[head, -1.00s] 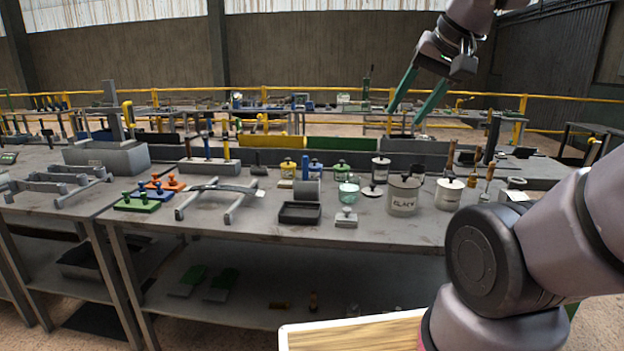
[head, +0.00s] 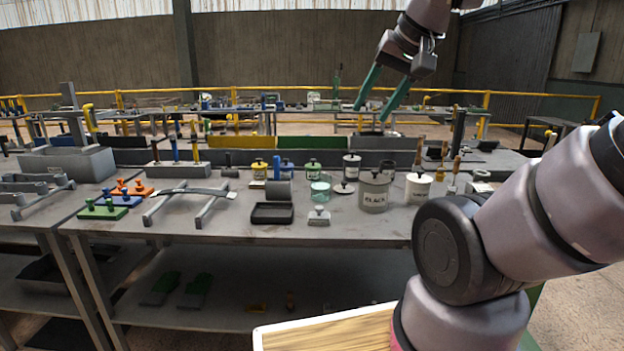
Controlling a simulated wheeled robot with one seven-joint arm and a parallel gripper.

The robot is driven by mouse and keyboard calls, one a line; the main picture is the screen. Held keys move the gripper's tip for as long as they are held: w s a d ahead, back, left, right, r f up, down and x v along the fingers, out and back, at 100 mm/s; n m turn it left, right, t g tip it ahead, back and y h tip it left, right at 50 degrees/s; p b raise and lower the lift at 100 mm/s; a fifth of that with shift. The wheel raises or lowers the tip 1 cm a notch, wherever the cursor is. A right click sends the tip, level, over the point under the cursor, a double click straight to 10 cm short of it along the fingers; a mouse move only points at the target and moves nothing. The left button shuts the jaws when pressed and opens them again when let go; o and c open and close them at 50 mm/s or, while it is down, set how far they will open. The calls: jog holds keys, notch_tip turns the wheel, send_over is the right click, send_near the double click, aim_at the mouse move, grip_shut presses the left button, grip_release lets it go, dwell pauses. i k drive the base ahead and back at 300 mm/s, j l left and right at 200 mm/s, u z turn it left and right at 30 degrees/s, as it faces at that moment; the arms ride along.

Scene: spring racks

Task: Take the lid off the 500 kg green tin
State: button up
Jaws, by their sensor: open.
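A small tin with a green lid (head: 313,170) stands upright toward the back of the workbench, in a row with a yellow-lidded tin (head: 259,170) and a blue one (head: 287,169). Its lid appears to be on; its label is too small to read. My gripper (head: 371,112) hangs high above the back of the bench, to the right of the green tin. Its two green fingers are spread apart, pointing down, with nothing between them.
A metal rack (head: 190,198) lies to the left. The bench's front strip is clear.

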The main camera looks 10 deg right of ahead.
aim_at(313, 165)
jog(key=i+j, duration=0.2)
jog(key=i, duration=0.15)
jog(key=i+j, duration=0.2)
jog(key=i, duration=0.2)
jog(key=i+j, duration=0.2)
jog(key=i, duration=0.15)
